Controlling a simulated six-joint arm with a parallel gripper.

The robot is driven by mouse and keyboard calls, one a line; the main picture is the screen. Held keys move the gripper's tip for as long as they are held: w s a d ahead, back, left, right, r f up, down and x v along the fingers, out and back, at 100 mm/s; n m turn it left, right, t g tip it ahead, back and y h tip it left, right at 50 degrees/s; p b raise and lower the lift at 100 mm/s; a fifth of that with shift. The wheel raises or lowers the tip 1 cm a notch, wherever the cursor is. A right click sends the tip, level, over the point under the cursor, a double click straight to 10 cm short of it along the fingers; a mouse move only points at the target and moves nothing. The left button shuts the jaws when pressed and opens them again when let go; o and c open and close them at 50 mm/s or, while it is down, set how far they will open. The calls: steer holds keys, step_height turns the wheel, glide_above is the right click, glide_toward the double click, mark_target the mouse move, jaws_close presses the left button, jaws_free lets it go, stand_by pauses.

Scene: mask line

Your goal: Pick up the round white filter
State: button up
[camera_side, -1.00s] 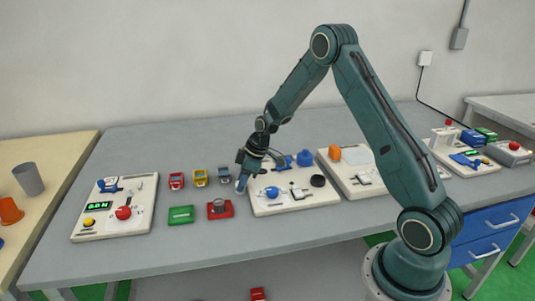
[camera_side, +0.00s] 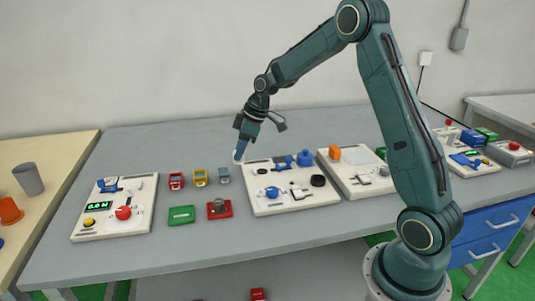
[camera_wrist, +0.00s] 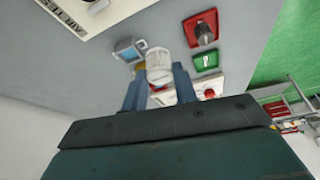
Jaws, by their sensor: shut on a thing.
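My gripper (camera_side: 241,150) hangs above the grey table, near the left edge of the middle white board. In the wrist view its two blue fingers (camera_wrist: 158,78) are shut on the round white filter (camera_wrist: 158,60). The filter is a short, pale cylinder, seen end-on between the fingertips and clear of the table. In the side view only a small pale spot shows at the fingertips, too small to make out.
Below stand small red (camera_side: 176,181), yellow (camera_side: 200,178) and grey-blue (camera_side: 223,175) pieces in a row. In front lie a green block (camera_side: 181,215) and a red block with a grey knob (camera_side: 219,209). White boards stand left (camera_side: 140,220) and middle (camera_side: 262,208).

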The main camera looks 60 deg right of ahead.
step_height(320, 180, up, 9)
steer(key=shift+f, duration=0.15)
stand_by(0.7)
steer(key=s+d+r, duration=0.1)
steer(key=s+d, duration=0.6)
steer(key=s, duration=0.3)
steer(key=s+d+r, duration=0.1)
steer(key=s+d, duration=0.6)
steer(key=s, duration=0.3)
steer(key=shift+d+r, duration=0.35)
steer(key=shift+f, duration=0.1)
step_height(320, 180, down, 16)
steer(key=shift+r, duration=0.2)
steer(key=shift+f, duration=0.1)
steer(key=shift+f, duration=2.05)
steer(key=shift+f, duration=0.1)
